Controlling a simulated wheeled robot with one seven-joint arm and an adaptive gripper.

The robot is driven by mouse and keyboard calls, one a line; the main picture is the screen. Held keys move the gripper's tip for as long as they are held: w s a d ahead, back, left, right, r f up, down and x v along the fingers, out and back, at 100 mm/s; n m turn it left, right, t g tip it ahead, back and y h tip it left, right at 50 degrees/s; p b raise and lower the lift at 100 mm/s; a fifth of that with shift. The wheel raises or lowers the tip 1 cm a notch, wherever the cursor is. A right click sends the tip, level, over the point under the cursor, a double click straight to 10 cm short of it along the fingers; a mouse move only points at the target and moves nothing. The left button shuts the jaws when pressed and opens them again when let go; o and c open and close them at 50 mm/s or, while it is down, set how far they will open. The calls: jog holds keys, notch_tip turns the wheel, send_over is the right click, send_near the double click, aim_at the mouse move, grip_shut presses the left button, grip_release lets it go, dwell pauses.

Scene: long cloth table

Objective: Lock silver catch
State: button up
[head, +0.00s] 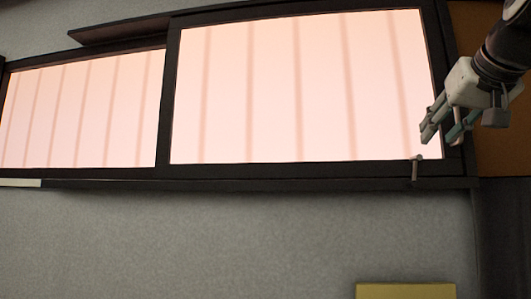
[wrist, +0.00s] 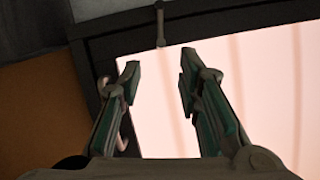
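The silver catch (head: 416,168) is a small upright metal piece on the lower rail of the dark window frame, near its right corner. In the wrist view the catch (wrist: 160,28) shows ahead of the fingertips, near the top edge. My gripper (head: 436,131) is in front of the right side of the window, above and slightly right of the catch in the head view. In the wrist view my gripper (wrist: 160,70) has its two fingers apart with nothing between them. A curved pinkish piece (wrist: 124,132) is partly hidden behind the left finger.
The window has two lit panes, a right pane (head: 300,90) and a left pane (head: 80,110), in a dark frame. An orange-brown panel (head: 478,150) is right of it. A yellow object (head: 405,291) shows at the bottom. The grey wall (head: 220,235) below the window is bare.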

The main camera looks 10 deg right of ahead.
jog(key=shift+v, duration=1.25)
jog(key=s+a+f+n+g+y, duration=0.15)
jog(key=a+f, duration=0.25)
jog(key=f, duration=0.4)
jog(key=s+a+f+g, duration=0.1)
jog(key=a+f+g, duration=0.1)
jog(key=a+f, duration=0.45)
jog(key=s+a+f+n+g+y, duration=0.1)
jog(key=a+f, duration=0.2)
jog(key=f, duration=0.6)
jog(key=s+a+f+n+g, duration=0.1)
jog(key=s+a+f, duration=0.1)
jog(key=s+f, duration=0.3)
jog(key=s+a+f+n+g, duration=0.1)
jog(key=s+f, duration=0.4)
jog(key=f, duration=0.9)
jog(key=a+g, duration=0.1)
jog(key=a, duration=0.1)
jog(key=shift+a, duration=0.3)
jog(key=shift+s+d+g, duration=0.1)
jog(key=shift+g, duration=0.15)
